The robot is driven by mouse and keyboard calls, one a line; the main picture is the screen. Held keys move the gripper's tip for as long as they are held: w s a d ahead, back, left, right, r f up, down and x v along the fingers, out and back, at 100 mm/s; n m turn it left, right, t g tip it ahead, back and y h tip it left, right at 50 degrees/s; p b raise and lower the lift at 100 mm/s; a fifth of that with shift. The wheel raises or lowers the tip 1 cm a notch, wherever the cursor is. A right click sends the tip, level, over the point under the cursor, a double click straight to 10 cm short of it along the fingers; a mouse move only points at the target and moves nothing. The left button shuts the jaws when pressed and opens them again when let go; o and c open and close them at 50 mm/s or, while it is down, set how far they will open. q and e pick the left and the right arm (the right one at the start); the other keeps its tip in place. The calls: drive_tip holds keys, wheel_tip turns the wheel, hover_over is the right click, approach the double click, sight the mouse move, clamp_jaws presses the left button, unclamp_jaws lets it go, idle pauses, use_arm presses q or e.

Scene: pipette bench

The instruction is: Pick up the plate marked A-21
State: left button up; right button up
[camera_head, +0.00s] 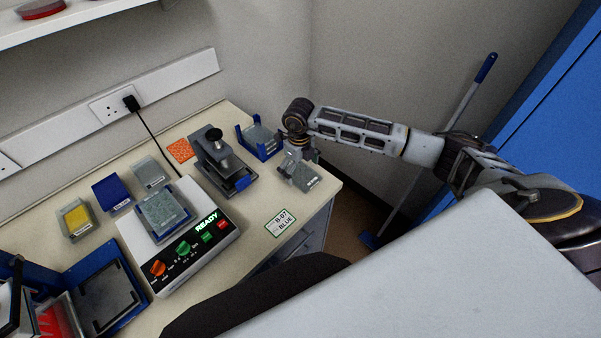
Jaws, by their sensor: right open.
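My right gripper (293,160) is open, pointing down at the right end of the bench. A grey, clear-sided plate (304,177) lies just below and beside its fingers; I cannot tell whether they touch. Its front label is too small to read. Other plates stand on the bench: one with yellow (75,219), a blue one (111,194), a grey one (149,172), and a greyish one (163,213) on the white shaker. No A-21 marking is legible on any of them. My left gripper is not in view.
A blue holder (270,149) stands behind the gripper, and a black-and-grey press device (220,165) to its left. The white shaker (190,262) reads READY. A card (281,222) reads B-07 BLUE. The bench's right edge is close to the plate by my gripper.

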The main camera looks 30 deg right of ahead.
drive_tip(key=shift+f, duration=0.25)
drive_tip(key=shift+c, duration=0.4)
drive_tip(key=shift+s, duration=0.1)
drive_tip(key=c, duration=1.1)
